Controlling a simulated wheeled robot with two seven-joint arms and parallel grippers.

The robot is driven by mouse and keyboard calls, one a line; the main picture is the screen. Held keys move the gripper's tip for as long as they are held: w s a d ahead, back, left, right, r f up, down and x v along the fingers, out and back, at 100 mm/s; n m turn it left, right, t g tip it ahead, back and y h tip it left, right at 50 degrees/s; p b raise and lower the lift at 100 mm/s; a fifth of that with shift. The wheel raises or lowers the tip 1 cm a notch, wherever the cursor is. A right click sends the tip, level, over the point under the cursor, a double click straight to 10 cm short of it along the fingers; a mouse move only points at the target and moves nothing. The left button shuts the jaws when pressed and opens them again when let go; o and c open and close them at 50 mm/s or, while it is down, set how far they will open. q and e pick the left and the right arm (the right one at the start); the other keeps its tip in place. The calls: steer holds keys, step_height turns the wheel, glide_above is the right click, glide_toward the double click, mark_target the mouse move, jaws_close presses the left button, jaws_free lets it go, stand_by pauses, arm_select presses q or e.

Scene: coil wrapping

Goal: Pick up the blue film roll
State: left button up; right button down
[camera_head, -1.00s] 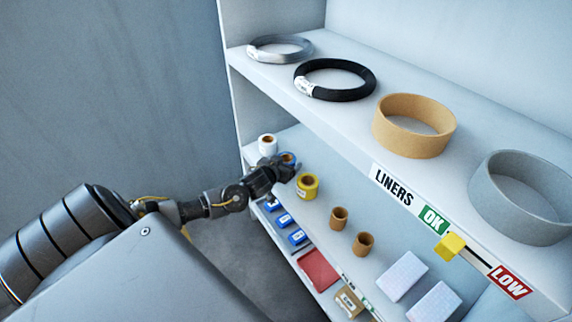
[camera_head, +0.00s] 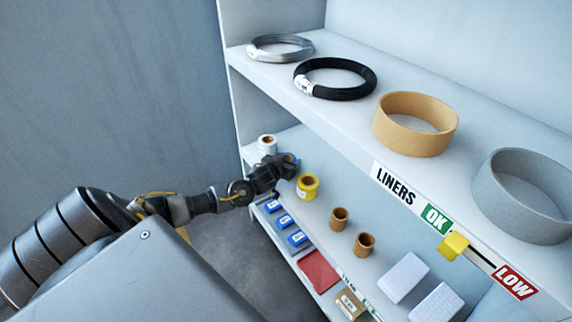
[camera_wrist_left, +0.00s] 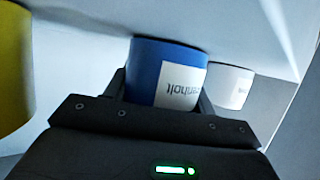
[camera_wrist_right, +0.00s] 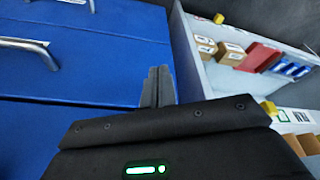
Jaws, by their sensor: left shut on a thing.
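The blue film roll (camera_wrist_left: 152,68), with a white printed label, stands between the fingers of my left gripper (camera_wrist_left: 160,92) in the left wrist view. The left gripper is shut on it. In the head view my left gripper (camera_head: 286,170) reaches onto the middle shelf, and its fingers hide most of the roll. I cannot tell whether the roll still touches the shelf. My right gripper (camera_wrist_right: 158,86) is shut and empty in the right wrist view, in front of blue drawers.
A white roll (camera_head: 267,144) stands behind the blue roll and a yellow roll (camera_head: 308,186) to its right, both close. The upper shelf (camera_head: 350,128) overhangs with coils and liners. Blue drawers (camera_wrist_right: 85,55) with metal handles are near my right gripper.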

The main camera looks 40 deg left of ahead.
arm_select(q)
steer(key=shift+r, duration=0.1)
